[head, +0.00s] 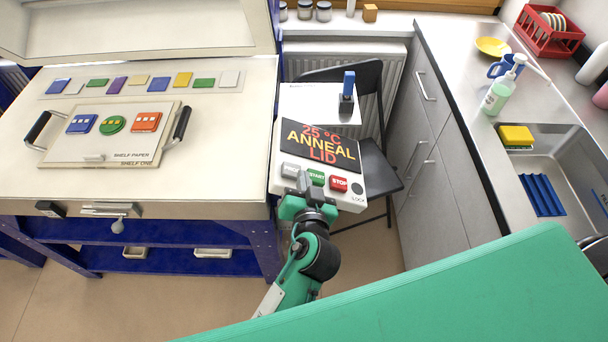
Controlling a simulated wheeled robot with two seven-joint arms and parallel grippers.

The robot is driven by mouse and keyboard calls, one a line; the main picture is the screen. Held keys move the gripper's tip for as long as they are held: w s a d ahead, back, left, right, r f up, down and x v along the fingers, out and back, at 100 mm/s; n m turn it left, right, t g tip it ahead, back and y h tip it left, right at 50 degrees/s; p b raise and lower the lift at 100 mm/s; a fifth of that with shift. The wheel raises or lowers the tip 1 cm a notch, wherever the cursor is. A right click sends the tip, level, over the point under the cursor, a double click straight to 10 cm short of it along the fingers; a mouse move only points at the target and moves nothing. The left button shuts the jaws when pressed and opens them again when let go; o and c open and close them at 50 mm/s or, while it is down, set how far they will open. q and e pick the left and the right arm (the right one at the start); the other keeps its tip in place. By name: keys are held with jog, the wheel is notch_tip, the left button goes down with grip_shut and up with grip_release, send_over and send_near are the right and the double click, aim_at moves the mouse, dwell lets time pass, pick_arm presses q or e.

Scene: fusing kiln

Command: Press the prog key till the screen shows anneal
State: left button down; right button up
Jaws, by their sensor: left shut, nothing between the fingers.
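The control box (358,193) stands in the middle of the head view, to the right of the kiln table. Its dark screen (349,152) reads "25 °C", "ANNEAL", "LID". Below the screen are a grey PROG key (290,169), a green START key (316,177) and a red STOP key (339,184). My left gripper (304,183) is shut and empty. Its fingertips are at the lower edge of the key row, between PROG and START; I cannot tell whether they touch a key. My right gripper is not in view.
A black chair (380,165) stands behind the box. A counter with a sink (570,170) and soap bottle (497,95) is at the right.

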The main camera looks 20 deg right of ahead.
pick_arm(q)
jog(key=b+v, duration=0.1)
jog(key=v, duration=0.4)
jog(key=shift+s+r, duration=0.2)
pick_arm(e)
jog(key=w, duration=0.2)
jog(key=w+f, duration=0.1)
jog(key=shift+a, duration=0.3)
pick_arm(q)
jog(key=shift+a, duration=0.1)
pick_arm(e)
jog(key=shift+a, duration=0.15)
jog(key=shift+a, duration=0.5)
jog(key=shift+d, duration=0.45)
